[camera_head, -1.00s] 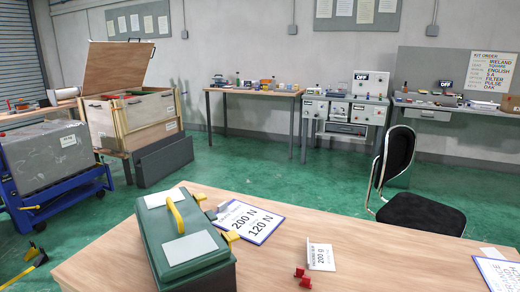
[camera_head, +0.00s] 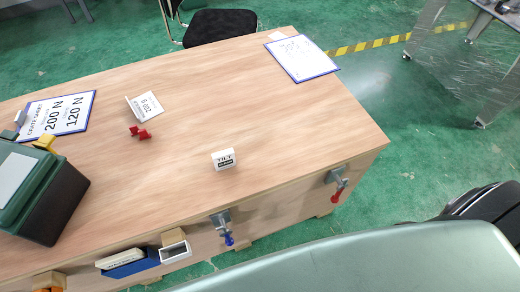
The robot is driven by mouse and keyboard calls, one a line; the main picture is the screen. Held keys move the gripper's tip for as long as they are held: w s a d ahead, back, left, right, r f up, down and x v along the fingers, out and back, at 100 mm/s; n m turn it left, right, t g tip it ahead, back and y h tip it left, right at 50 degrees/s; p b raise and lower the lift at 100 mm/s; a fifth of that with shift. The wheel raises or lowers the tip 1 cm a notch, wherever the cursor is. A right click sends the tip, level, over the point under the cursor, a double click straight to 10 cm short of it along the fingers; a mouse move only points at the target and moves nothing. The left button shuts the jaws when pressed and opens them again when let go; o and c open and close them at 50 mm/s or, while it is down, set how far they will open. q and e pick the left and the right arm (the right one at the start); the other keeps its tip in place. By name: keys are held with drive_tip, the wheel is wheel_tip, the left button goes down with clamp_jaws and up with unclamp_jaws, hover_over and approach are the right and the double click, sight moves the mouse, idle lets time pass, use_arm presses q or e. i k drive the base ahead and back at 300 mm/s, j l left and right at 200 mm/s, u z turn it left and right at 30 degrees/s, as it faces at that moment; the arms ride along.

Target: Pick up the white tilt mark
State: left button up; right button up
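The white tilt mark (camera_head: 223,159) is a small white block with dark "TILT" lettering and a dark band. It stands on the wooden table (camera_head: 280,110), right of the middle and toward the near edge. Nothing touches it. Neither of my grippers shows in the head view.
A green toolbox (camera_head: 40,190) sits at the table's left end. A crate sheet (camera_head: 58,115), a folded "200 g" card (camera_head: 146,105), red pieces (camera_head: 140,132) and another clipboard (camera_head: 301,57) lie on top. Blue (camera_head: 225,228) and red (camera_head: 338,185) clamps hang on the near edge.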

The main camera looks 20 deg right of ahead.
sight(223, 160)
drive_tip(key=z, duration=0.25)
drive_tip(key=k+j+u, duration=0.35)
drive_tip(key=k, duration=0.3)
drive_tip(key=k+j+u, duration=0.4)
drive_tip(key=k+j, duration=0.2)
drive_tip(key=j, duration=0.1)
